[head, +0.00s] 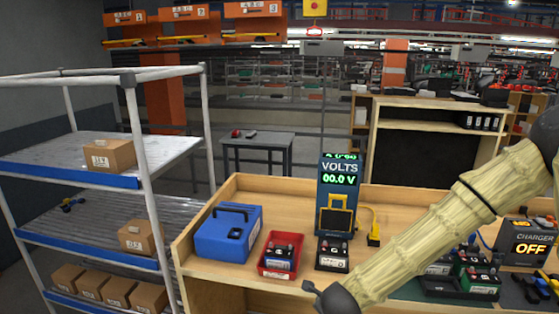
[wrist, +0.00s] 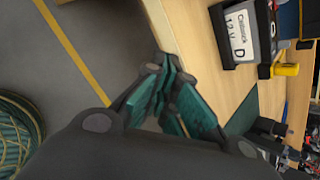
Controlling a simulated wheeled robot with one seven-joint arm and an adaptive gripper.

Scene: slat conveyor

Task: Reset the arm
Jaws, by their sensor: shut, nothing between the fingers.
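My arm, wrapped in a beige cover, reaches in the head view from the right edge down across the front of the wooden workbench (head: 205,222) to the bottom middle.
The bench holds a blue case (head: 222,245), a red tray (head: 268,269) with a battery, a volt meter (head: 338,215) reading 00.0 V, a battery (head: 331,257), and a charger (head: 527,240) reading OFF. A rack (head: 150,195) with cardboard boxes stands left.

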